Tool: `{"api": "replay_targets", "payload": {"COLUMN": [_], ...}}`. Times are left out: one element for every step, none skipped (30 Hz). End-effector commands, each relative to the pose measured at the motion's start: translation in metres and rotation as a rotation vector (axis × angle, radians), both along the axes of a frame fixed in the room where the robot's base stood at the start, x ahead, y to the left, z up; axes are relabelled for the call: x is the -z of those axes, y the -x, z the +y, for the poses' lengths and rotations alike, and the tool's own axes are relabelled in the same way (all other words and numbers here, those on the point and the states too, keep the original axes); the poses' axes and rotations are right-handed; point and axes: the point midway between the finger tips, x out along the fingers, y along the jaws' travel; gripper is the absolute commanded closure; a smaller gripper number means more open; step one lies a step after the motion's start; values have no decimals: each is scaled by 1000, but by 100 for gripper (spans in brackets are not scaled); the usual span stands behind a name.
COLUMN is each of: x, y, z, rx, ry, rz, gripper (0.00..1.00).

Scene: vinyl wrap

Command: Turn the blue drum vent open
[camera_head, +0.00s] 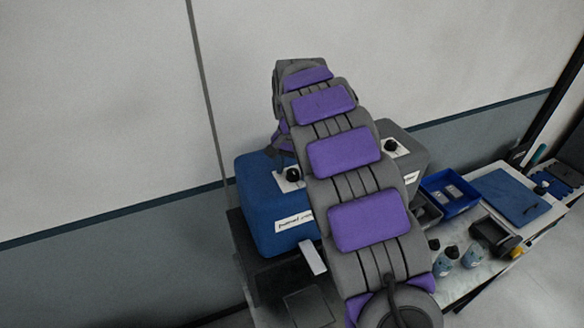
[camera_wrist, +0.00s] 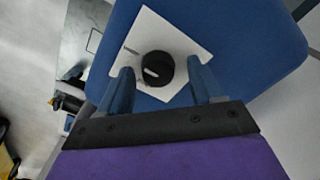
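The blue drum (camera_head: 262,205) stands left of my arm in the head view, with a white label on its front. Its vent is a black round knob (camera_head: 292,174) on a white square plate on top. In the wrist view the vent knob (camera_wrist: 157,69) has a light pointer mark toward its lower left, and the blue drum top (camera_wrist: 250,30) fills the upper part. My gripper (camera_wrist: 160,82) is open, with one blue finger on each side of the knob and visible gaps between. Whether the fingertips reach down to knob height I cannot tell. My arm hides part of the drum's right side.
A grey drum (camera_head: 408,150) with a similar black knob stands to the right, partly behind my arm. Further right, a bench holds a blue bin (camera_head: 450,194), a blue mat (camera_head: 510,194) and several small bottles (camera_head: 445,256). A wall (camera_head: 100,120) stands close behind the drums.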

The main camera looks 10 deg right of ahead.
Motion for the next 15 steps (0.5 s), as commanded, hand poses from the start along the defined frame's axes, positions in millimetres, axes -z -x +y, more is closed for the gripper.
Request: {"api": "replay_targets", "payload": {"x": [0, 0, 0, 0, 0, 0, -1, -2, -3, -5, -8, -12, -17, -21, -28], "y": [0, 0, 0, 0, 0, 0, 0, 0, 0, 0, 0, -1, -1, -2, -2], "z": [0, 0, 0, 0, 0, 0, 0, 0, 0, 0, 0, 0, 1, 1, 1], "rx": [0, 0, 0, 0, 0, 0, 0, 0, -1, -1, -1, -1, -1, -2, -1], "ry": [0, 0, 0, 0, 0, 0, 0, 0, 0, 0, -1, -1, -1, 0, 0], "rz": [0, 0, 0, 0, 0, 0, 0, 0, 0, 0, -1, -2, -4, -6, -7], "gripper": [35, 35, 35, 35, 35, 35, 35, 35, 35, 35, 35, 35, 35, 35, 35]}}
